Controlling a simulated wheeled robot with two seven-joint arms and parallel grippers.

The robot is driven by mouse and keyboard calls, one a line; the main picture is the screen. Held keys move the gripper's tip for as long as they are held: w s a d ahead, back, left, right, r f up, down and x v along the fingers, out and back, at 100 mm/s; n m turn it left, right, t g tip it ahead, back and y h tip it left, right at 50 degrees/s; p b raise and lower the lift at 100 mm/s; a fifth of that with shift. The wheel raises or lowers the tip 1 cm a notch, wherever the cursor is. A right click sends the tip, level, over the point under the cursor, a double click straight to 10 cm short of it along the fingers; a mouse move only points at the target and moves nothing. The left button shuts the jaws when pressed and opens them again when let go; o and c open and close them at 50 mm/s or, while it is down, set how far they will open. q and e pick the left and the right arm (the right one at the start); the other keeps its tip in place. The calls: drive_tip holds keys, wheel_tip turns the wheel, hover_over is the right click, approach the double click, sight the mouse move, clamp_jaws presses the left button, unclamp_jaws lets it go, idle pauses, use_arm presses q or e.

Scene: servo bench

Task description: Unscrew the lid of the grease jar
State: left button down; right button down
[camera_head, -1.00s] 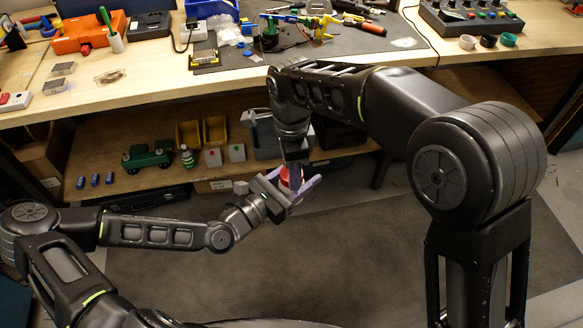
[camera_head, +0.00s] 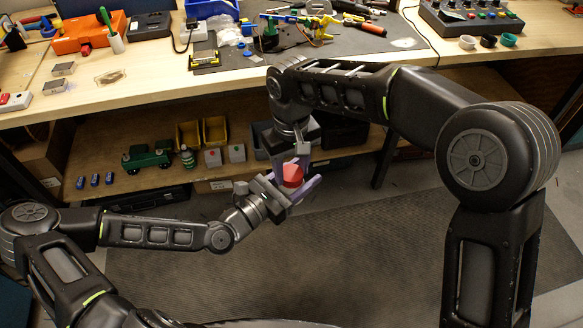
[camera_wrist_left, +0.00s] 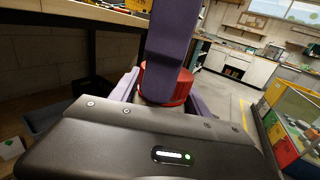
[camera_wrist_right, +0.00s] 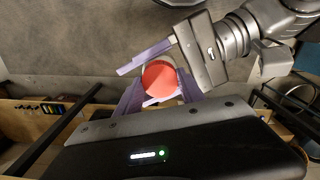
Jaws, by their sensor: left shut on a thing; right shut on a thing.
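The grease jar (camera_wrist_left: 149,98) has a pale body and a red lid (camera_head: 293,173). It is held off the floor in front of the bench; the lid shows from above in the right wrist view (camera_wrist_right: 161,78). My left gripper (camera_head: 288,190) is shut on the jar body, its purple fingers on either side. My right gripper (camera_wrist_right: 160,92) comes from above and is shut on the lid; one of its fingers crosses the lid in the left wrist view. The fingers hide most of the jar body. I cannot tell whether the lid has come loose.
Behind the grippers, a low shelf (camera_head: 125,190) carries a green toy vehicle (camera_head: 148,158), a bottle (camera_head: 187,156) and yellow bins (camera_head: 213,131). The cluttered workbench (camera_head: 150,90) is above. The dark floor mat (camera_head: 330,260) below the grippers is clear.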

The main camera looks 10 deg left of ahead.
drive_tip(key=n, duration=0.5)
drive_tip(key=shift+n, duration=0.3)
drive_tip(key=n, duration=0.2)
drive_tip(key=shift+n, duration=0.4)
drive_tip(key=n, duration=0.6)
drive_tip(key=shift+n, duration=0.3)
drive_tip(key=shift+r, duration=0.2)
drive_tip(key=shift+r, duration=0.95)
drive_tip(key=shift+r, duration=2)
